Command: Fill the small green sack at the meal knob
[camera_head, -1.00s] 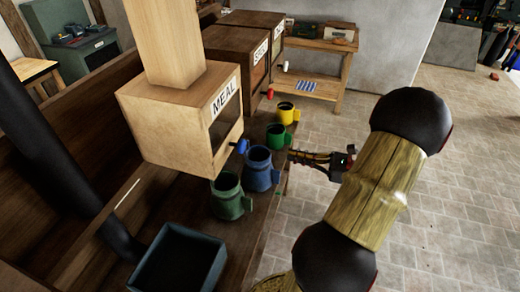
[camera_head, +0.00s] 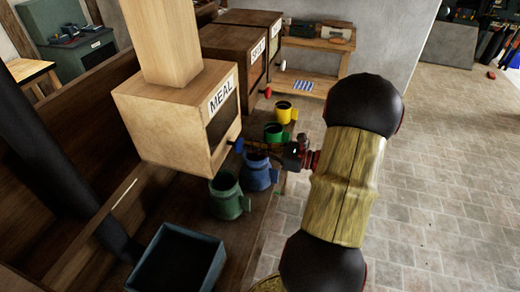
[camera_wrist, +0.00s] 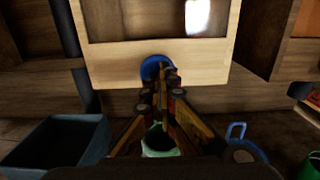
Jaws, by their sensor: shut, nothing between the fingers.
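The MEAL box (camera_head: 165,135) has a blue knob (camera_head: 238,146) low on its front. The knob shows in the wrist view (camera_wrist: 153,67). My gripper (camera_head: 249,148) is shut and empty, its fingertips at the knob; I cannot tell whether they touch it. It points at the knob in the wrist view (camera_wrist: 170,78). A dark green handled sack (camera_head: 229,200) stands upright below the box; its opening shows below my fingers in the wrist view (camera_wrist: 159,143). A smaller-looking, brighter green one (camera_head: 274,132) stands farther back. Any contents of these are unclear.
A blue handled sack (camera_head: 257,175), partly behind my gripper, stands between the green ones. A yellow one (camera_head: 285,112) stands farthest back. A dark blue-grey open bin (camera_head: 178,262) is at the front. More labelled boxes (camera_head: 232,48) stand behind. The tiled floor at right is open.

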